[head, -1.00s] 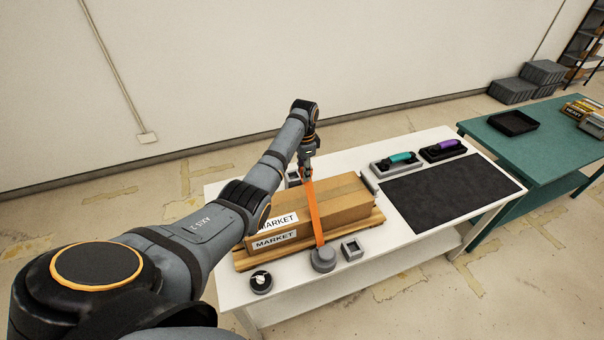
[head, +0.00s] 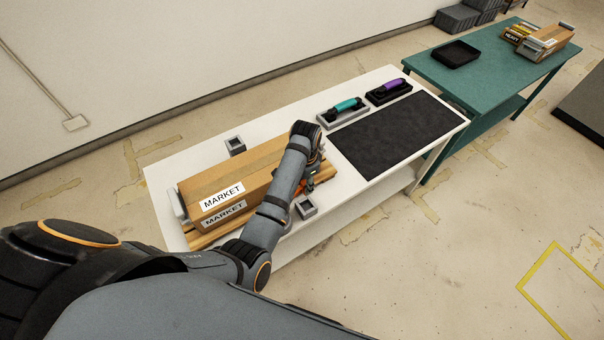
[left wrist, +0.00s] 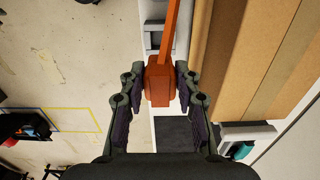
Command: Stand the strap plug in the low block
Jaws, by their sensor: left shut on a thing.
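My left gripper (left wrist: 159,80) is shut on the orange strap plug (left wrist: 159,88), with its fingers on both sides of it. The orange strap (left wrist: 172,28) runs up from the plug in the left wrist view. In the head view my left gripper (head: 308,186) is at the near edge of the boxes, partly hidden by its own arm. A square grey block with a hollow top (head: 306,208) stands just nearer than the gripper, by the table's front edge. A grey block shows beyond the plug in the left wrist view (left wrist: 153,36). The plug is apart from it.
Stacked MARKET boxes (head: 250,178) fill the middle of the white table (head: 163,165). Another grey block (head: 236,145) stands behind them. A black mat (head: 395,132), a teal-handled tool (head: 345,106) and a purple-handled tool (head: 390,88) lie to the right.

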